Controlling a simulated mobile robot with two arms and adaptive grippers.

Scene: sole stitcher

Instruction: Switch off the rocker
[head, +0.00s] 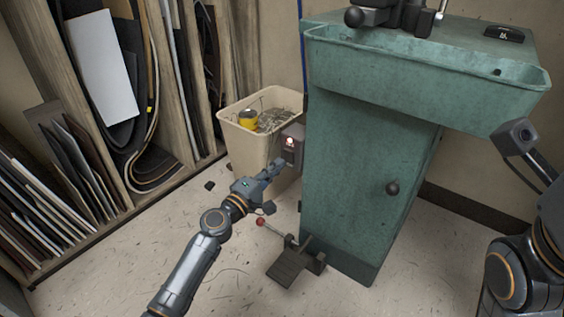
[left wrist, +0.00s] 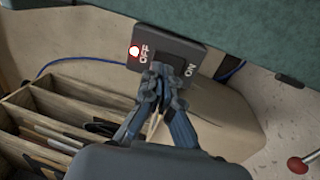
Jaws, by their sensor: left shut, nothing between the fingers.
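The dark switch box (head: 292,152) is fixed to the left side of the green machine stand. Its face shows in the left wrist view (left wrist: 185,50), with white OFF and ON lettering.
The green stand (head: 365,180) with its tray (head: 430,75) fills the middle right. A cream bin (head: 247,150) stands behind the box. A foot pedal (head: 288,265) and red-knobbed lever (head: 261,222) are low near my left arm. Wooden racks (head: 160,195) line the left.

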